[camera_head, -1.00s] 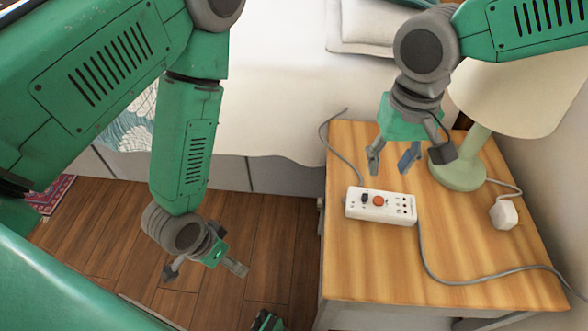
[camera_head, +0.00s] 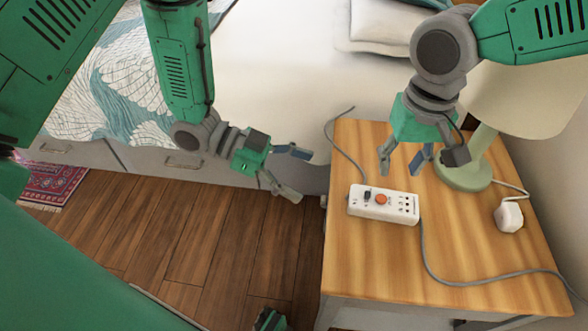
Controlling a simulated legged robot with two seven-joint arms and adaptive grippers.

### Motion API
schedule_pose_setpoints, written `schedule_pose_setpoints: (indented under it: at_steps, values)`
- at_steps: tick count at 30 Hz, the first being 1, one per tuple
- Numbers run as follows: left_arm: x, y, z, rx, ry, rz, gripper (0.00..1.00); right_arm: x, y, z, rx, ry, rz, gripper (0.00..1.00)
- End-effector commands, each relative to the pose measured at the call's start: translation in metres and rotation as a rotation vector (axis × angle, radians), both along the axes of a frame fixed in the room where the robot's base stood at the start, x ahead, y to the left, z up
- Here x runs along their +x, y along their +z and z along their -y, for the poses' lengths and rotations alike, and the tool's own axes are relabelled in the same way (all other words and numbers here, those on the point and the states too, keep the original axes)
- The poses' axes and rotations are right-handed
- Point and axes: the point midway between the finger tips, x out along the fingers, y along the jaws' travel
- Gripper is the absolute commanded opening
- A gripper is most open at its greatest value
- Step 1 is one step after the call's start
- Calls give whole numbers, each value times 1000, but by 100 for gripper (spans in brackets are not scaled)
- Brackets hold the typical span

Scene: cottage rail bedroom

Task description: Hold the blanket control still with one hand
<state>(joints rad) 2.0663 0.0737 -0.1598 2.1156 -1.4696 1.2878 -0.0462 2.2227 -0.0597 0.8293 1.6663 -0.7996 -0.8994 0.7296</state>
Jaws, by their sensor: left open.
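The blanket control (camera_head: 384,204) is a white box with an orange round button, a dark switch and small dark marks. It lies flat on the wooden nightstand (camera_head: 450,265) near its left edge, with grey cords running from it. My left gripper (camera_head: 296,173) is open and empty, left of the nightstand and apart from the control, its fingers pointing right. My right gripper (camera_head: 402,170) hangs just above and behind the control, fingers pointing down and apart, with nothing between them. It does not appear to touch the control.
A green lamp with a pale shade (camera_head: 525,95) stands at the nightstand's back right, close to my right arm. A white plug (camera_head: 508,217) lies at the right. The white bed (camera_head: 280,80) is behind; bare wooden floor (camera_head: 220,240) is at left.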

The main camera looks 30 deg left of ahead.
Motion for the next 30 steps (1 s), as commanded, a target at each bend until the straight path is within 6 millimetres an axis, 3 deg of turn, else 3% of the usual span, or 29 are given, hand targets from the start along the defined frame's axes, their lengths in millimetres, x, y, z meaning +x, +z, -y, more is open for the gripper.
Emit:
schedule_pose_setpoints:
  at_steps: [18,30]
  values:
    - [23,-44,99,2,2,-2,76,0,0,-1,0,1,0,34]
    - [27,-51,113,-2,4,-2,76,-1,0,-3,-4,2,0,34]
